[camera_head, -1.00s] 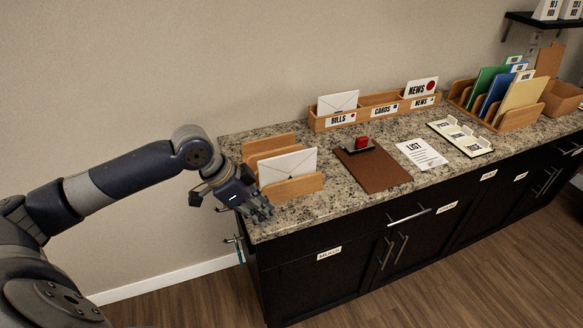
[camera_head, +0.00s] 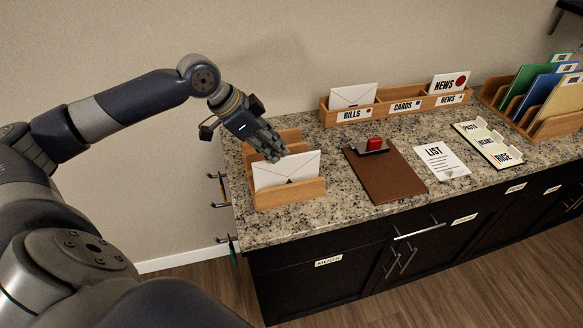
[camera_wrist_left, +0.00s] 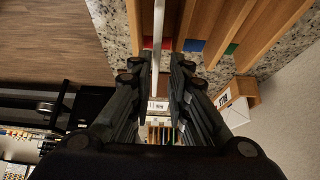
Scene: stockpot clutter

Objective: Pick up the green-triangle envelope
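A white envelope (camera_head: 270,176) stands in the front slot of a wooden letter rack (camera_head: 290,195) at the counter's left end. My left gripper (camera_head: 277,152) is at the envelope's top edge, pointing down from the upper left. In the left wrist view, the envelope (camera_wrist_left: 158,35) shows edge-on, and the open fingers of the left gripper (camera_wrist_left: 156,75) lie on either side of it. Gaps show beside it, so it does not look gripped. My right gripper is not in view.
The rack's other slots look empty, with red, blue and green marks at their ends. A brown clipboard (camera_head: 385,178), a list card (camera_head: 440,160) and a labelled organizer (camera_head: 395,113) with envelopes are to the right. The wall is behind.

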